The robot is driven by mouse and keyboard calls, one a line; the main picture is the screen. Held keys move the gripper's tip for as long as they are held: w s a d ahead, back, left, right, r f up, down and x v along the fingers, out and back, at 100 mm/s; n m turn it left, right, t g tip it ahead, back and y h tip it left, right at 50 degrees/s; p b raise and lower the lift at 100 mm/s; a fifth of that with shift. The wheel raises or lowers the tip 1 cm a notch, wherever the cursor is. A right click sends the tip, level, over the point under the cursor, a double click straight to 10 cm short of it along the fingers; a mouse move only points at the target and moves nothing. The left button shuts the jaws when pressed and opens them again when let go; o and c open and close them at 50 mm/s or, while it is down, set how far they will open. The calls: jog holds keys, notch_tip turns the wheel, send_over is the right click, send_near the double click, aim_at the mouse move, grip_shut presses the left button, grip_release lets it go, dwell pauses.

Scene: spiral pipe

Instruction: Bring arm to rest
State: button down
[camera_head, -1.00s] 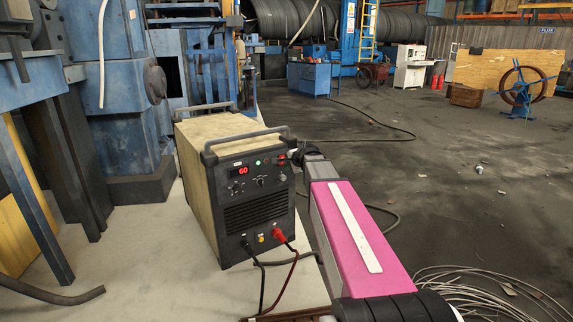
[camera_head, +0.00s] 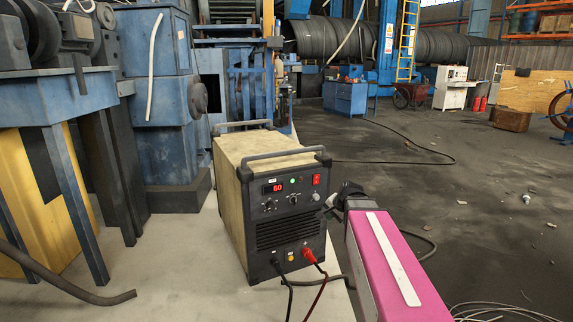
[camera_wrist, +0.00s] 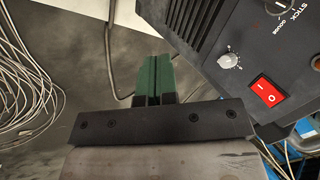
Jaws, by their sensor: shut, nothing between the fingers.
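My gripper (camera_wrist: 154,78) shows in the wrist view with its two green fingers pressed together and nothing between them. In the head view its dark end (camera_head: 347,193) is just right of the welding machine (camera_head: 265,200), a little below the red switch (camera_head: 316,180), apart from it. My pink arm link runs from there to the lower right. In the wrist view the machine's dark front panel fills the upper right, with the red switch (camera_wrist: 267,98) and a grey knob (camera_wrist: 230,61) right of the fingers. The machine's display reads 60.
The machine stands on a pale surface (camera_head: 190,275). Red and black cables (camera_head: 315,283) hang from its front. Blue machinery (camera_head: 165,100) stands at the left. Loose wire (camera_wrist: 25,70) lies on the floor left of my fingers. Open dark floor (camera_head: 470,190) lies to the right.

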jog(key=s+a+f+n+g+h, duration=0.1)
jog(key=s+f+n+g+h, duration=0.2)
jog(key=s+f, duration=1.2)
jog(key=s+n+g, duration=0.1)
jog(key=n+g, duration=0.1)
jog(key=n, duration=0.3)
jog(key=shift+a+f+n+g, duration=0.25)
jog(key=shift+f+n+g, duration=0.05)
jog(key=shift+n+g, duration=0.1)
